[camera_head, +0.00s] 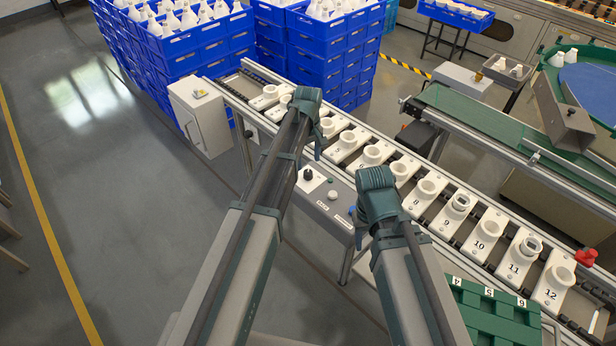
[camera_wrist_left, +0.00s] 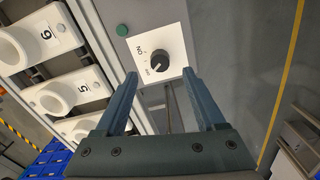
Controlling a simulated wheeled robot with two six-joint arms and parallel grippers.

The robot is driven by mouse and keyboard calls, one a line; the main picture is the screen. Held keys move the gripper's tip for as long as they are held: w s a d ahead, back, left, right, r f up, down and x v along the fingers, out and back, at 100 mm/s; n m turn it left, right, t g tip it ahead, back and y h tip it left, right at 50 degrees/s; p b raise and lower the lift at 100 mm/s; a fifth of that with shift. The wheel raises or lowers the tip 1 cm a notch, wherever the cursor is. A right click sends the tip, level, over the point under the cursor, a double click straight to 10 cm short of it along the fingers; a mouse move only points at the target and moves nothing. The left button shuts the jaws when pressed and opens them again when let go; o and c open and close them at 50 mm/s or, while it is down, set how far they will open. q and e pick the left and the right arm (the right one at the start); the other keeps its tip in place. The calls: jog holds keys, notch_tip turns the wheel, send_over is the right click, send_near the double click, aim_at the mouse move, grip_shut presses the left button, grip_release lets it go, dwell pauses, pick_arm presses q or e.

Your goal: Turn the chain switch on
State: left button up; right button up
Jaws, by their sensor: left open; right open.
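The chain switch (camera_wrist_left: 159,60) is a black rotary knob on a white square plate with ON and OFF marks. It also shows in the head view (camera_head: 308,174) at the back left of a grey control panel (camera_head: 318,211). I cannot tell surely which mark it points to. My left gripper (camera_wrist_left: 160,73) is open and empty. In the left wrist view its two fingers point toward the knob's plate, with the knob between and beyond their tips. In the head view this gripper (camera_head: 319,140) is above the panel's far side. My right gripper (camera_head: 368,205) is right of the panel; its fingers are partly hidden.
A green button (camera_wrist_left: 122,30) sits beside the switch plate. A conveyor (camera_head: 440,205) with numbered white sockets runs along the panel's far side. Stacked blue crates (camera_head: 195,50) stand behind. A green tray (camera_head: 490,312) is at the lower right.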

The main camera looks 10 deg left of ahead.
aim_at(308, 172)
pick_arm(q)
notch_tip(308, 172, down, 5)
jog(key=b, duration=0.4)
pick_arm(e)
notch_tip(308, 172, down, 5)
pick_arm(q)
grip_shut()
